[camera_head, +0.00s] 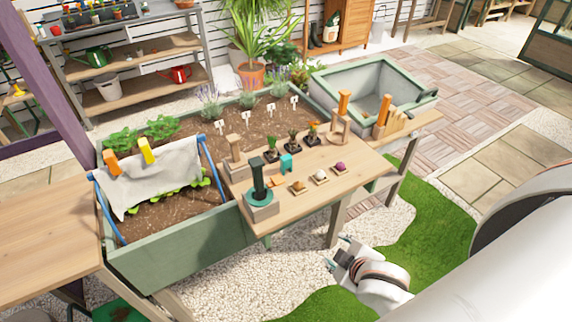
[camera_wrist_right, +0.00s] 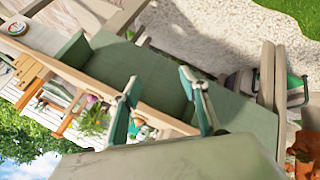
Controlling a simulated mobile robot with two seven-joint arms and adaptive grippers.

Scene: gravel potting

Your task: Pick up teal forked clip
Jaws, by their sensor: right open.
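The teal clip (camera_head: 286,163) is small and stands on the wooden board (camera_head: 312,190) across the planter, between the potted seedlings and a row of small mounds; its fork is too small to make out. My right gripper (camera_head: 337,251) is open and empty, low over the gravel, in front of and below the board, apart from the clip. In the right wrist view its two fingers (camera_wrist_right: 160,78) are spread, with the green planter wall beyond them. I cannot make out the clip in that view. My left gripper is not in view.
A dark green tool (camera_head: 257,178) stands in a teal ring on a block left of the clip. Small seedlings (camera_head: 293,140) stand behind it. Small mounds (camera_head: 320,177) lie in front and right. The board's leg (camera_head: 338,222) stands near my right gripper.

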